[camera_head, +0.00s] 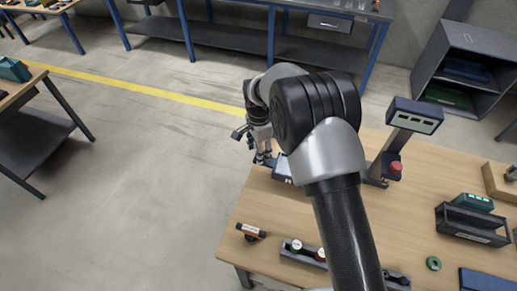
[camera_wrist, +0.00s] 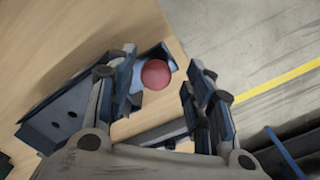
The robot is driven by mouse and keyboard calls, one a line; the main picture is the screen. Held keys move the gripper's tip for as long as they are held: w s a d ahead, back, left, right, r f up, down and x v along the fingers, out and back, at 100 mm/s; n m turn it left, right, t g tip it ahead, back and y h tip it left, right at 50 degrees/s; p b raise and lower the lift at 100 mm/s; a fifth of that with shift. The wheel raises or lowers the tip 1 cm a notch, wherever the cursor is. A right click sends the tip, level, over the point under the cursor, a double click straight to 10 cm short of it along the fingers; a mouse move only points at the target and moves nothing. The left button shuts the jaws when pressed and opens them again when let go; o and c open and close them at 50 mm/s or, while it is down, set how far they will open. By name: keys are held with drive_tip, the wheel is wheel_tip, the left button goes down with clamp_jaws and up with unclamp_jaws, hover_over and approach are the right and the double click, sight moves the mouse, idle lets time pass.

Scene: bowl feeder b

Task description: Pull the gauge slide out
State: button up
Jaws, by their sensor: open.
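A round red knob (camera_wrist: 156,74) shows in the wrist view, at the end of a blue-grey fixture (camera_wrist: 65,118) near the table edge. I take this knob to be the handle of the gauge slide; the slide's body cannot be made out. My gripper (camera_wrist: 166,78) is open, with one finger on each side of the knob in that view. The knob appears nearer the left finger; whether they touch cannot be told. In the head view my gripper (camera_head: 262,155) is at the table's far left corner, and my arm hides much of the fixture (camera_head: 281,168).
The wooden table (camera_head: 270,205) holds a display post (camera_head: 413,115) with a red button (camera_head: 395,167) right of my arm. An orange-and-black cylinder (camera_head: 251,231), a dark rack (camera_head: 303,254), a green ring (camera_head: 433,263) and a dark tray (camera_head: 470,226) stand nearer. Open floor lies left.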

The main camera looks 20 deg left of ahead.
wheel_tip(320, 180, up, 12)
idle(0.5)
idle(0.4)
